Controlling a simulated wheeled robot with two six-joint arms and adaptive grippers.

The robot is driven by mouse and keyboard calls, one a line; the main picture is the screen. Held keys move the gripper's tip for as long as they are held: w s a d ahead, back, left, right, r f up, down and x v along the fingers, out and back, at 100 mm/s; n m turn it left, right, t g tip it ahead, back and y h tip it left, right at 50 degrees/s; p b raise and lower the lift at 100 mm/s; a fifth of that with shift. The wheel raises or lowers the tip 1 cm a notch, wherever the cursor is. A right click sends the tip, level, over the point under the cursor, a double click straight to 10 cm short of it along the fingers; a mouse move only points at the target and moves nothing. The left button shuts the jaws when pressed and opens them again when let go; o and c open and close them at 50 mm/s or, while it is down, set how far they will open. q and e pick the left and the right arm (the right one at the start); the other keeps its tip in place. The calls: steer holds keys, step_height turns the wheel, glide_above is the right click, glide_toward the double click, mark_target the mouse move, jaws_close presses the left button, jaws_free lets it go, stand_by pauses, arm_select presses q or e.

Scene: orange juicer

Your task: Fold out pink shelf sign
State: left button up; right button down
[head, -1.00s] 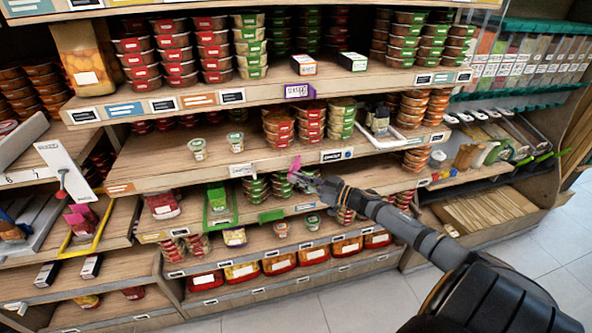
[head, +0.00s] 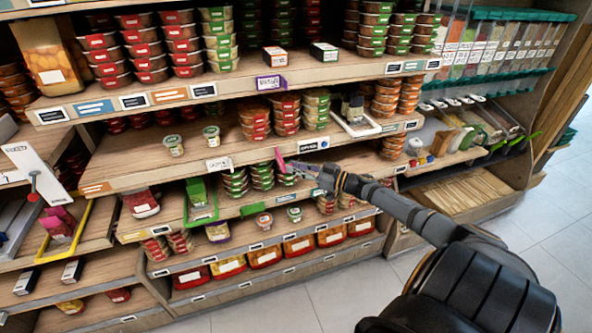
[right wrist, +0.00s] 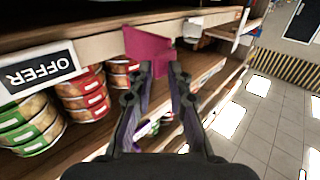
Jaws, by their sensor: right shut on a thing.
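The pink shelf sign (head: 280,160) is a small flat piece at the front edge of the middle shelf (head: 215,165). In the right wrist view the pink sign (right wrist: 148,48) stands out from the shelf's edge strip at an angle. My right gripper (head: 296,165) reaches it from the right. Its fingertips (right wrist: 160,70) are shut on the sign's lower part. The exact contact is small and partly hidden by the fingers. My left gripper is not in view.
A black OFFER label (right wrist: 38,76) sits on the shelf edge near the gripper. Stacked tubs (head: 262,177) stand below. The tiled floor (head: 530,215) at the right is clear.

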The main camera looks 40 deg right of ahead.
steer(key=shift+w+d+r, duration=0.3)
steer(key=shift+w+r, duration=0.05)
steer(key=shift+r, duration=0.25)
steer(key=c, duration=1.6)
jaws_free()
steer(key=shift+o, duration=0.7)
steer(key=shift+w+d+f, duration=0.2)
steer(key=shift+w+f, duration=0.1)
steer(key=shift+w, duration=0.15)
steer(key=shift+s+a, duration=0.1)
steer(key=shift+a, duration=0.05)
steer(key=v, duration=0.7)
steer(key=shift+s, duration=0.3)
